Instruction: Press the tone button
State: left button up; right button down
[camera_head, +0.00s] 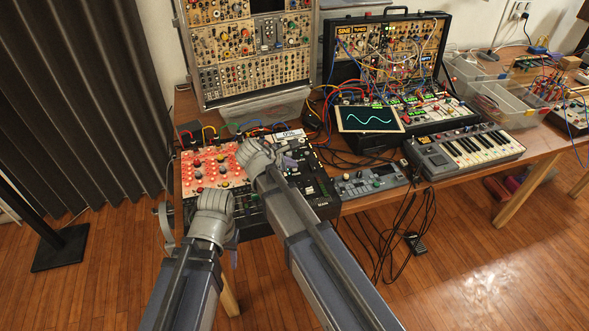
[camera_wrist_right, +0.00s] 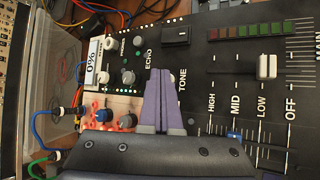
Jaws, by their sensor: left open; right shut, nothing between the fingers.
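A black mixer panel (camera_head: 312,184) stands on the table and fills much of the right wrist view (camera_wrist_right: 215,75). It bears a white TONE label (camera_wrist_right: 182,88). A black rectangular button (camera_wrist_right: 176,35) with a small white mark sits beyond that label; I cannot tell whether the label belongs to it. My right gripper (camera_head: 289,161) is over the panel, shut and empty. Its purple fingertips (camera_wrist_right: 160,72) are just left of the label and short of the button, and hide the panel beneath. Contact cannot be told. My left gripper (camera_head: 233,258) is low at the front, its fingers mostly hidden.
Small knobs (camera_wrist_right: 128,77) and sliders (camera_wrist_right: 266,68) flank the black button. A red knobbed panel (camera_head: 205,172) lies to the left. A small grey device (camera_head: 370,181) and a keyboard (camera_head: 468,150) stand to the right. Cables (camera_head: 395,235) hang off the table's front edge.

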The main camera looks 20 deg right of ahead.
dwell(0.3)
jog(key=shift+r+p, duration=0.45)
jog(key=shift+r, duration=0.05)
notch_tip(320, 180, up, 6)
jog(key=p, duration=0.6)
dwell(0.4)
